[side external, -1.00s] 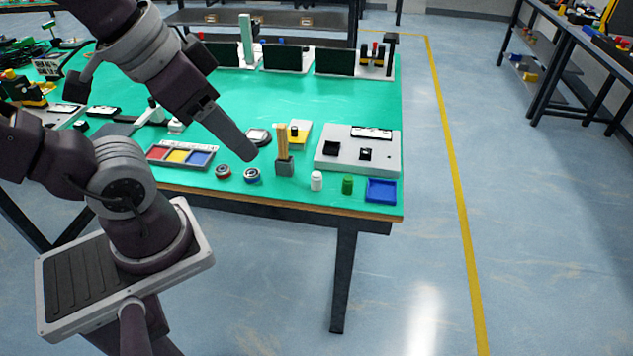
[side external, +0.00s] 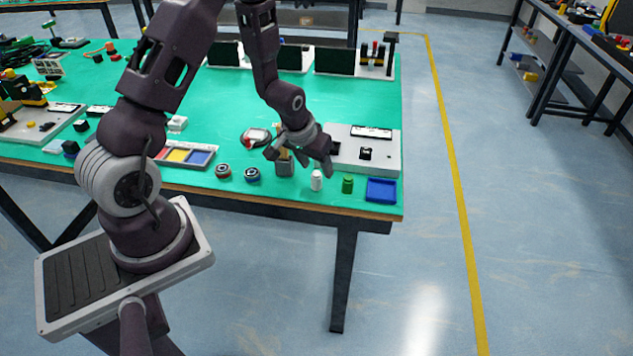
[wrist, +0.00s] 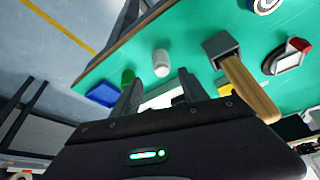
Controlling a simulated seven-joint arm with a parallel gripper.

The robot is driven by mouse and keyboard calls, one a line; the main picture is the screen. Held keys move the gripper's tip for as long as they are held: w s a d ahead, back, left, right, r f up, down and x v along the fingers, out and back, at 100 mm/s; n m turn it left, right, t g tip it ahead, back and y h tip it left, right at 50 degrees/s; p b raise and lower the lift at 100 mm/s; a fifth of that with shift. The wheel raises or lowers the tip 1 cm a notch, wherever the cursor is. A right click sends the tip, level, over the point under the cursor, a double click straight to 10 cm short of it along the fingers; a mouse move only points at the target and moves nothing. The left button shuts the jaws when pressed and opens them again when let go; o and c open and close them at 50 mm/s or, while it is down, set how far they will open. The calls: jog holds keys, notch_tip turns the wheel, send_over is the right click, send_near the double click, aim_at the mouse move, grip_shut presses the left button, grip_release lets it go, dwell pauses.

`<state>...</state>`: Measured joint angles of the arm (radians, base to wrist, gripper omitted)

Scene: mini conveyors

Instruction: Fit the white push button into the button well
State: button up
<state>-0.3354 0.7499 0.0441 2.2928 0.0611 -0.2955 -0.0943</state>
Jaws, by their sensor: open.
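The white push button (side external: 316,181) is a small white cylinder standing upright near the table's front edge. In the wrist view it (wrist: 161,63) lies beyond my fingertips, roughly in line with the gap between them. My gripper (side external: 301,165) is open and empty, above and behind the button. It also shows in the wrist view (wrist: 161,88) with fingers apart. The grey panel (side external: 386,168) lies behind and to the right, with a black square fitting (side external: 365,153) on top. I cannot tell which opening is the button well; my gripper covers part of the panel's left side.
A green cylinder (side external: 347,185) and a blue tray (side external: 381,190) stand right of the white button.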

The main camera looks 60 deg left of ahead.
aim_at(317, 172)
jog(key=x, duration=0.4)
jog(key=shift+s+a+f, duration=0.1)
jog(key=shift+a+f, duration=0.15)
jog(key=shift+f, duration=0.1)
jog(key=shift+c, duration=0.4)
grip_shut()
jog(key=shift+r, duration=0.15)
